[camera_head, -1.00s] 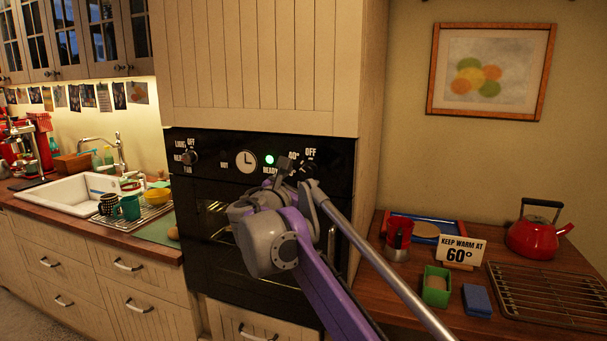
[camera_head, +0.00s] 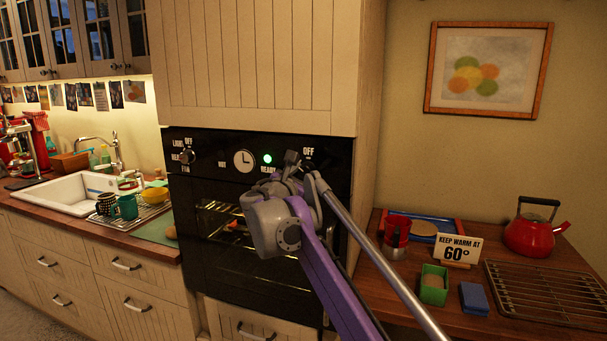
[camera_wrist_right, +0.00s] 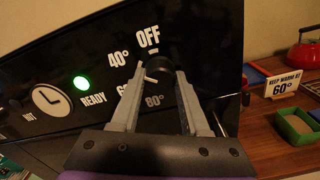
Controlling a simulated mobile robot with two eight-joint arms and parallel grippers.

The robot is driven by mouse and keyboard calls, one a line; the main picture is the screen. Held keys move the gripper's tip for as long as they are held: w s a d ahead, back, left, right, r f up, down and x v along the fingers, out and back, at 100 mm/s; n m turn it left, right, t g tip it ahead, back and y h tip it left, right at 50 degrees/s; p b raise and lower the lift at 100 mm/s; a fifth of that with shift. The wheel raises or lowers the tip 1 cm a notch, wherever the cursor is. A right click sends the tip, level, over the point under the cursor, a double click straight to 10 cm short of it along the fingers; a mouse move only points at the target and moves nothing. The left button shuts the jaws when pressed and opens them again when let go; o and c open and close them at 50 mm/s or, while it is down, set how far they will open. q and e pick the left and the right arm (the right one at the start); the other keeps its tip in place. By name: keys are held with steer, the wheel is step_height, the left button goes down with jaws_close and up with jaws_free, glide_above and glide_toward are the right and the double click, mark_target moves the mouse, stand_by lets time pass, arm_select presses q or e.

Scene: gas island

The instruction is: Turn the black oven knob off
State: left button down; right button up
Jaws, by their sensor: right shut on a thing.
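The black oven knob (camera_wrist_right: 159,68) is at the right end of the black oven panel, under the word OFF. In the wrist view my right gripper (camera_wrist_right: 161,76) has its two grey fingers on either side of the knob, shut on it. My left gripper is not in view.
A second knob (camera_head: 187,157), a clock (camera_head: 244,161) and a lit green READY light (camera_head: 267,159) are on the panel. The oven door (camera_head: 215,225) is closed below. The right counter holds a "KEEP WARM AT 60°" sign (camera_head: 459,249), a red kettle (camera_head: 533,233) and a rack (camera_head: 550,295).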

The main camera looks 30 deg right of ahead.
jaws_close()
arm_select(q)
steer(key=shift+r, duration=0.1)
arm_select(e)
steer(key=shift+r+m+p, duration=0.15)
steer(key=shift+m+p, duration=0.75)
steer(key=shift+p, duration=0.05)
steer(key=m+p, duration=0.5)
steer(key=m, duration=0.1)
steer(key=shift+r, duration=0.1)
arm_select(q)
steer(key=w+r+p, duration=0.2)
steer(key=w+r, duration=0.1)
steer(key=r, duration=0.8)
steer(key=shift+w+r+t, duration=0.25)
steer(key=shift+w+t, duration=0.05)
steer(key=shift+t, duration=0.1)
arm_select(e)
steer(key=shift+f+m, duration=0.2)
steer(key=shift+m, duration=1.4)
